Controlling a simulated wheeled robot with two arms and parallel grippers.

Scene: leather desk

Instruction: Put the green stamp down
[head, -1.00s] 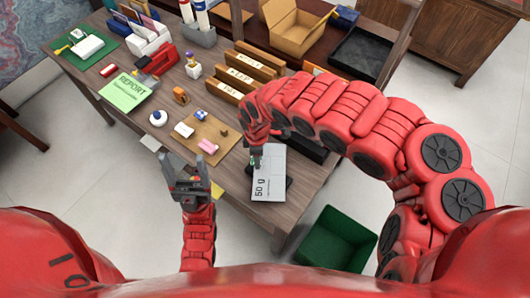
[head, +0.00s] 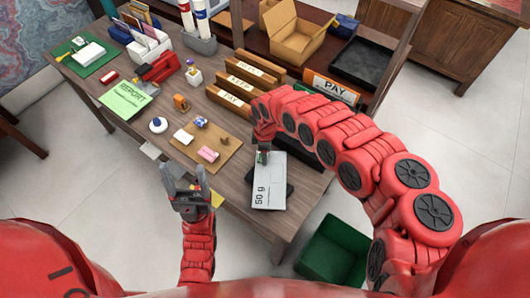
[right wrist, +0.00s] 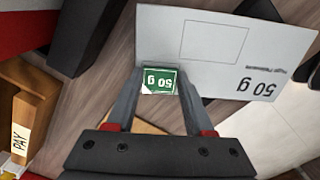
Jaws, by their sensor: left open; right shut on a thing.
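In the head view the right gripper (head: 263,149) points down at the far end of a white envelope (head: 268,185) marked "50 g". In the right wrist view the stamp overlaps the edge of the envelope (right wrist: 262,52), beside its printed outline; I cannot tell whether they touch. The envelope lies on a dark flat pad (head: 289,190). My left gripper (head: 184,184) is open and empty at the desk's front edge.
A tan board (head: 222,152) with pink and white blocks lies left of the envelope. Wooden sorting racks (head: 230,100) stand behind. A green bin (head: 335,250) stands below the desk's right end.

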